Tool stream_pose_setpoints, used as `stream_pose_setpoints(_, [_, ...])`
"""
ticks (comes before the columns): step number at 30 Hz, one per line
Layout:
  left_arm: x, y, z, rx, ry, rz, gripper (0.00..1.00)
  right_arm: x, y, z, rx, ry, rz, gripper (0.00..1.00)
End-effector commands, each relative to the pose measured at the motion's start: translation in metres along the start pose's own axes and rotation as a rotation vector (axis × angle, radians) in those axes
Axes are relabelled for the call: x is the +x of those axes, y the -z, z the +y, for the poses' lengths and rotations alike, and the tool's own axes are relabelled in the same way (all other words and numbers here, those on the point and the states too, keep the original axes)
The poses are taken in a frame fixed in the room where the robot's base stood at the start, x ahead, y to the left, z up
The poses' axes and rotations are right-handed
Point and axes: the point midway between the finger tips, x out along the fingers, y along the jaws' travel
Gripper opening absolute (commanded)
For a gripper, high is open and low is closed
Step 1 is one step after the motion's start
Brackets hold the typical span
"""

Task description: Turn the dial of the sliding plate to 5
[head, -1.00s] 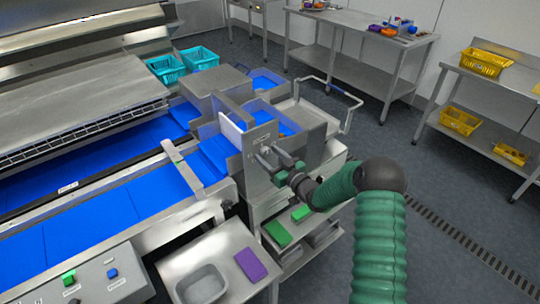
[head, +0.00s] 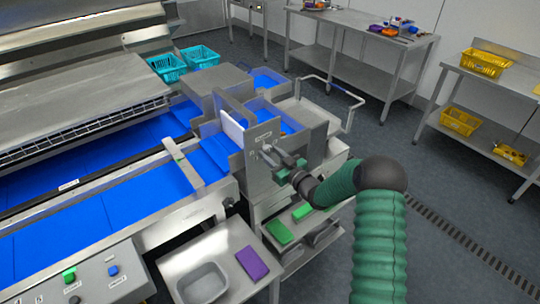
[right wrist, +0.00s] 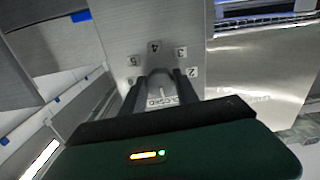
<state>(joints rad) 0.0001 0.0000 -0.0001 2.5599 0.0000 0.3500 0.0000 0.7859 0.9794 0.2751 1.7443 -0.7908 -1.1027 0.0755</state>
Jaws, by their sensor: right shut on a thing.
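The dial (right wrist: 159,84) sits on an upright grey metal plate (right wrist: 120,25), with number labels 2 to 6 visible in an arc around it. The right wrist view shows my right gripper (right wrist: 160,85) with one finger on each side of the dial, shut on it. A pale mark shows on the dial, but I cannot tell which number it points to. In the head view my right gripper (head: 268,153) reaches the front of the plate (head: 259,140), and the dial is mostly hidden there. My left gripper is out of view.
A blue conveyor belt (head: 130,206) runs to the left of the plate. Below it are a grey tray (head: 203,284), a purple block (head: 251,263) and green blocks (head: 279,232). Teal baskets (head: 167,67) stand behind.

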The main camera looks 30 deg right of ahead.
Motion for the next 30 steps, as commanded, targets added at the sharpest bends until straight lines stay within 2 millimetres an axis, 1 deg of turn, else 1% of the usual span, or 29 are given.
stream_pose_setpoints(1, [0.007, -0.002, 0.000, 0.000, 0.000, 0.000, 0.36, -0.001, -0.007, 0.000, -0.021, 0.000, -0.007, 0.00])
stream_pose_setpoints(5, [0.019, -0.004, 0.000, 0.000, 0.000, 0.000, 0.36, -0.001, -0.009, 0.000, -0.104, -0.001, -0.007, 0.00])
stream_pose_setpoints(17, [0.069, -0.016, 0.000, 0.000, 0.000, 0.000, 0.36, -0.001, -0.011, 0.001, -0.467, 0.001, -0.007, 0.00])
stream_pose_setpoints(30, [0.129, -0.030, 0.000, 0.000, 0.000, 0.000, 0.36, -0.001, -0.012, 0.001, -0.884, 0.002, -0.010, 0.00])
